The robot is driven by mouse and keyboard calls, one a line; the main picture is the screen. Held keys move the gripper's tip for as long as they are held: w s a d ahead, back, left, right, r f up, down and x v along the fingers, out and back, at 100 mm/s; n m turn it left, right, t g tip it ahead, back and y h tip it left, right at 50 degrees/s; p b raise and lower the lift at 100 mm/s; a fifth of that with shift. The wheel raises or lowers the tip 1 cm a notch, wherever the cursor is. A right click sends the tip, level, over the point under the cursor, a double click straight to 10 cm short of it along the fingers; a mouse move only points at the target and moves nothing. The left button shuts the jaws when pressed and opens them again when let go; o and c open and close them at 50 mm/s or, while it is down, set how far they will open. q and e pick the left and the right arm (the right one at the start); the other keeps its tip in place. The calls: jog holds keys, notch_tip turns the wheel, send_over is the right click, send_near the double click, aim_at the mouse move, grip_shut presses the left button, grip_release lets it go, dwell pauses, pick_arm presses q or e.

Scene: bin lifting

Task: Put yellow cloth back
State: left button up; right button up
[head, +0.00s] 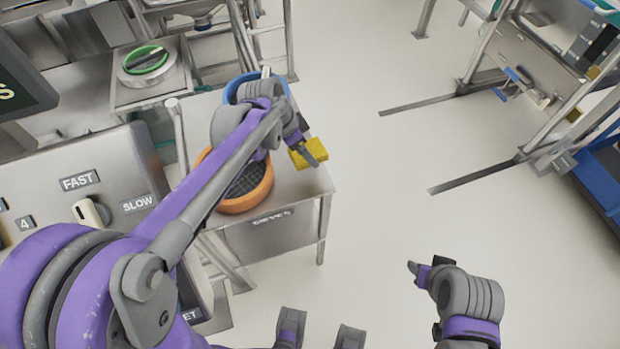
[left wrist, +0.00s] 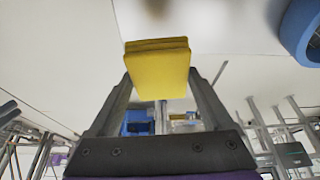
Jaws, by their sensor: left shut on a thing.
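The yellow cloth (head: 300,160) is a folded block at the right edge of the sieve table in the head view. My left gripper (head: 311,152) is shut on it. In the left wrist view the yellow cloth (left wrist: 158,72) sits between the two fingertips. I cannot tell from these views whether the cloth touches the tabletop. My right gripper (head: 416,270) is at the lower right over the floor, away from the cloth. Its fingers are seen too edge-on to tell their opening.
The table (head: 285,195) marked SIEVES holds an orange sieve (head: 247,203) and a blue sieve (head: 233,88), both partly behind my left arm. A panel marked FAST and SLOW (head: 80,205) stands at left. Floor to the right is clear up to a metal frame (head: 535,140).

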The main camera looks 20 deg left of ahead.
aim_at(312, 176)
pick_arm(q)
jog(key=shift+s+d+r+m, duration=0.1)
jog(key=shift+s+d+m, duration=0.1)
jog(key=shift+m, duration=0.2)
jog(key=shift+d+f, duration=0.1)
jog(key=shift+f, duration=0.2)
notch_tip(312, 176, down, 9)
jog(key=shift+r+b, duration=0.1)
jog(key=shift+b, duration=0.5)
jog(key=shift+f+g, duration=0.2)
jog(key=shift+g, duration=0.1)
jog(key=o, duration=1)
jog(key=shift+r, duration=0.1)
